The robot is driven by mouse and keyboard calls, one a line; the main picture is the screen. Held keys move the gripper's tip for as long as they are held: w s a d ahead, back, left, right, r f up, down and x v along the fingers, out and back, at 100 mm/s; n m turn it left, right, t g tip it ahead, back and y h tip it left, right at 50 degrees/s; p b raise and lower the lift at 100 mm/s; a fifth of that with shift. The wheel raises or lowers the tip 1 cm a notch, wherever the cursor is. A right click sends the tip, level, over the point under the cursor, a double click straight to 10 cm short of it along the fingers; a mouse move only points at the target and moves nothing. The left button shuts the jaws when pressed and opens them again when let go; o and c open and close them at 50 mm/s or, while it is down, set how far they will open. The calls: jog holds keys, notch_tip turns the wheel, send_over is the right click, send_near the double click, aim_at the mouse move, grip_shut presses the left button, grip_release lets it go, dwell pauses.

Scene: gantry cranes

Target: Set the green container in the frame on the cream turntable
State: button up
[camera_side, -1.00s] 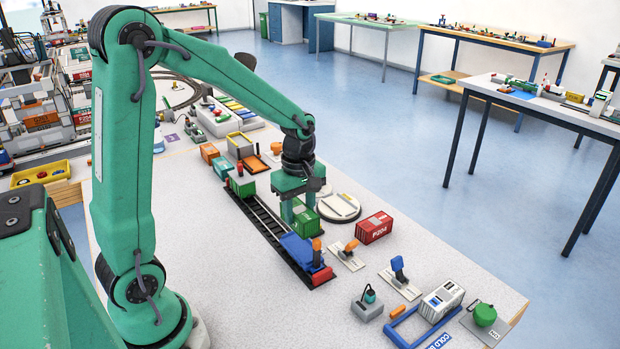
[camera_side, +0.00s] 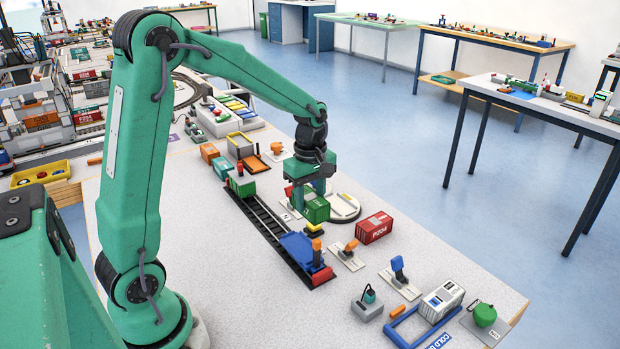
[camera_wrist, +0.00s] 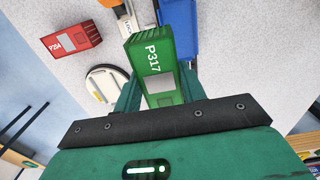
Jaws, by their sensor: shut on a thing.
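The wrist view shows the fingers (camera_wrist: 160,88) on both sides of the container. The turntable also shows there (camera_wrist: 93,84), left of the fingers, with a dark outline on its top. My gripper hides part of the turntable in the side view.
A red container (camera_side: 374,228) stands right of the turntable. A blue wagon (camera_side: 297,246) on the track (camera_side: 265,220) lies in front and left. A small yellow block (camera_side: 314,227) shows below the held container. Orange-handled (camera_side: 348,250) and blue-handled (camera_side: 398,268) levers stand nearer the front.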

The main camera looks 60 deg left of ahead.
jog(key=w+a+f, duration=0.1)
jog(key=w+a, duration=0.3)
jog(key=w, duration=0.4)
jog(key=w+a+f, duration=0.1)
jog(key=w+a, duration=0.3)
jog(key=w, duration=0.4)
jog(key=shift+a+f, duration=0.15)
jog(key=shift+a, duration=0.15)
jog(key=shift+f, duration=0.2)
jog(key=shift+f, duration=2.75)
jog(key=shift+f, duration=0.75)
jog(key=o, duration=1)
notch_tip(320, 180, up, 7)
dwell(0.6)
jog(key=shift+r, duration=0.1)
